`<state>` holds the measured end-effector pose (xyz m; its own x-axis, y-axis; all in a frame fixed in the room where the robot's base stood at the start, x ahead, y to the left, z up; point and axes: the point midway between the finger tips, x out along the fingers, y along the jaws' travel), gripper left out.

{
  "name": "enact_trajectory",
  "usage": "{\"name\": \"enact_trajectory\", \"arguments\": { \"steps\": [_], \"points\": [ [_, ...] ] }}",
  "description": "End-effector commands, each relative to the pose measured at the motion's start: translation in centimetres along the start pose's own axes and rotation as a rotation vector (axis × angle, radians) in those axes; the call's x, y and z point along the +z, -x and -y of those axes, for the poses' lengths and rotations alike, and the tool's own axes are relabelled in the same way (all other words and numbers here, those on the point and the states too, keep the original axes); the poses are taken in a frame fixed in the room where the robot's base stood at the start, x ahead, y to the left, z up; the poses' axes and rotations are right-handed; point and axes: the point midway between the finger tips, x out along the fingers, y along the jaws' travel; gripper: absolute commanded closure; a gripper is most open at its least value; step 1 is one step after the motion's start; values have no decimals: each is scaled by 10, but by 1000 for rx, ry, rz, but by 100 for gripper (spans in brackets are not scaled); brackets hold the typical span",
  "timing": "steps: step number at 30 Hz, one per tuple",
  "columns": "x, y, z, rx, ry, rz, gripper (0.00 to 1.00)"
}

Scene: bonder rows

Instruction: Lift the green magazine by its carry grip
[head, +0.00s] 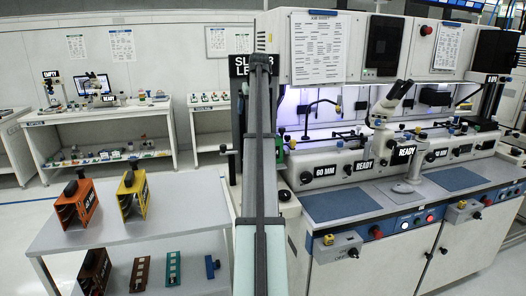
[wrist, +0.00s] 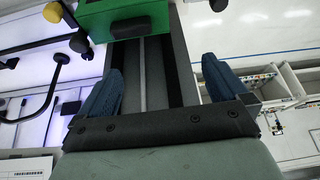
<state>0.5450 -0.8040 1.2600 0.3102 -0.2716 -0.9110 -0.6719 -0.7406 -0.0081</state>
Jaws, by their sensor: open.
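In the head view only a green sliver (head: 279,147) shows beside my arm. My gripper (wrist: 160,80) is open and empty, its two blue pads wide apart. The magazine lies beyond the fingertips, apart from them. My arm hides the gripper in the head view.
A dark upright column (head: 238,120) with a sign stands behind my arm. The bonder bench (head: 370,195) is on the right. A grey table (head: 165,228) at left holds an orange magazine (head: 76,205) and a yellow magazine (head: 132,193), with small parts below.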

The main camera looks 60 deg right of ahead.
Motion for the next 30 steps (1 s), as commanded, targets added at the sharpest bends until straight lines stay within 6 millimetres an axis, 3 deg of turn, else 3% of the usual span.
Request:
{"name": "enact_trajectory", "arguments": {
  "steps": [1, 3, 7, 14, 24, 30],
  "points": [
    [4, 5, -17, 10, -15, 10, 0],
    [10, 9, -33, 19, -29, 21, 0],
    [15, 11, -46, 26, -41, 32, 0],
    [16, -7, -48, 27, -42, 34, 0],
    [18, -62, -48, 26, -41, 33, 0],
    [18, -75, -49, 26, -41, 32, 0]
  ]
}}
